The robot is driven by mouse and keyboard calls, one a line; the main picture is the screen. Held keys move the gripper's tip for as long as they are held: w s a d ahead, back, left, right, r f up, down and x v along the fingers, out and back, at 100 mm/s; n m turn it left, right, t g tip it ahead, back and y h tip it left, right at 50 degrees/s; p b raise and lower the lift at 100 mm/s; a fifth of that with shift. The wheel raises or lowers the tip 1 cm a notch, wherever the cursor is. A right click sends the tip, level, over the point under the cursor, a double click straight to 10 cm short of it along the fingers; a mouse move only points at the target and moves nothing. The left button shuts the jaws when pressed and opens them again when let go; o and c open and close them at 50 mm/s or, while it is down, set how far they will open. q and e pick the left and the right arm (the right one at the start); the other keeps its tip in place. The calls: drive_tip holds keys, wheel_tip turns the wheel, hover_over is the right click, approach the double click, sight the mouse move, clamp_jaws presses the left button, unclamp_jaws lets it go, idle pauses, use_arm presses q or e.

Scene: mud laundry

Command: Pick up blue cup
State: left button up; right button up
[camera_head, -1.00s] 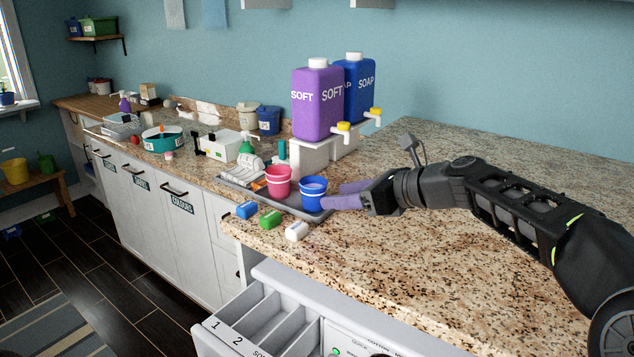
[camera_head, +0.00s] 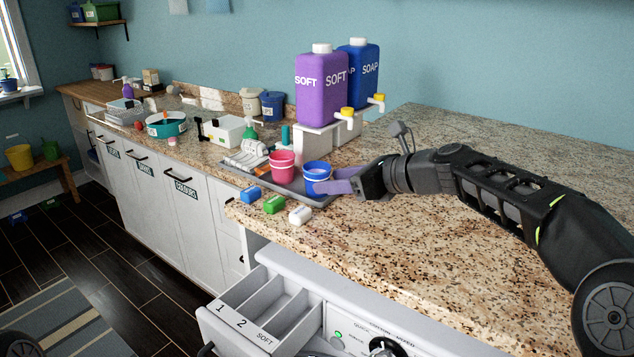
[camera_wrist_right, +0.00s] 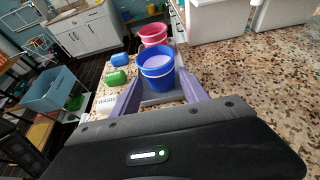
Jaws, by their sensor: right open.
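The blue cup (camera_head: 317,177) stands upright on the right end of a grey tray (camera_head: 236,177) on the granite counter. It also shows in the right wrist view (camera_wrist_right: 157,72), with a pale inside. My right gripper (camera_head: 328,184) is open, its purple fingers reaching in from the right at the cup. In the right wrist view the fingers (camera_wrist_right: 157,92) lie on either side of the cup's lower part; I cannot tell if they touch it. My left gripper is not in view.
A pink cup (camera_head: 282,166) stands left of the blue cup. Blue, green and white small blocks (camera_head: 300,215) lie in front of the tray. SOFT (camera_head: 321,92) and SOAP (camera_head: 364,75) dispensers stand behind on white stands. An open drawer (camera_head: 262,310) juts out below. The counter's right side is clear.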

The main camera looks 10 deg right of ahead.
drive_tip(key=p+x, duration=0.1)
drive_tip(key=x, duration=0.4)
drive_tip(key=shift+w, duration=0.1)
idle(0.4)
drive_tip(key=c, duration=1.1)
wheel_tip(320, 180, up, 10)
drive_tip(key=p, duration=0.2)
idle(0.5)
